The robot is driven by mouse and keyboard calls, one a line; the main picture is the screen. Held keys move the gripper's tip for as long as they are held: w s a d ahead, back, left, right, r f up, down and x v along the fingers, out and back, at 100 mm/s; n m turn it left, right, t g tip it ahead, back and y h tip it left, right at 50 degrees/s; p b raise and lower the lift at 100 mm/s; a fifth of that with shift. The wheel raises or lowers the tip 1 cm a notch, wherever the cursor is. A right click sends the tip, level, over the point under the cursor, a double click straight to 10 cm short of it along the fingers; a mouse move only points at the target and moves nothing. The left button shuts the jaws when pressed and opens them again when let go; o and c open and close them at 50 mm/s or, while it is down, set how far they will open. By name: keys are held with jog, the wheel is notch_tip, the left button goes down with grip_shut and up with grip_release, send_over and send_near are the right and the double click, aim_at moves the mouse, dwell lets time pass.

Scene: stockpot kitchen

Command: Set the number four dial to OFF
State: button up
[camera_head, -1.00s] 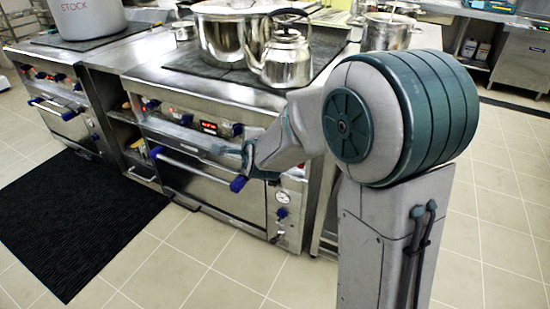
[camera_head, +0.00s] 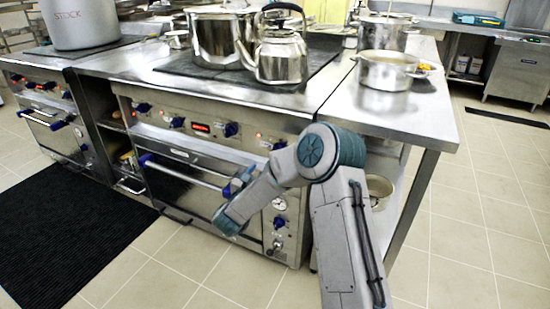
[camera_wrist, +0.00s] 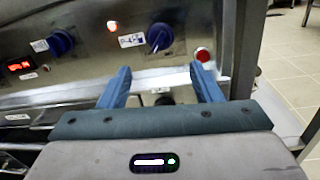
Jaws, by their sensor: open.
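The stove's front panel (camera_head: 215,125) carries a row of dark blue dials. In the wrist view, the rightmost blue dial (camera_wrist: 159,38), taken as number four by its place in the row, has a white label to its left. Its exact setting is too small to read. My gripper (camera_wrist: 161,70) is open and empty in the wrist view. Its two blue fingers point at the panel, with the dial ahead of and slightly above the gap, apart from the fingers. In the head view my arm crosses the panel's right end and partly hides it.
Another blue dial (camera_wrist: 62,42) and a red display (camera_wrist: 20,65) lie to the left. A red button (camera_wrist: 203,55) is close to the right fingertip. The oven handle (camera_head: 185,170) juts out below the panel. A kettle (camera_head: 281,57) and pots stand above.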

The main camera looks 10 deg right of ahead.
jog(key=b+x, duration=0.1)
jog(key=x, duration=1.1)
jog(key=c, duration=1)
jog(key=shift+a, duration=0.25)
jog(key=shift+d, duration=0.15)
jog(key=shift+n, duration=0.3)
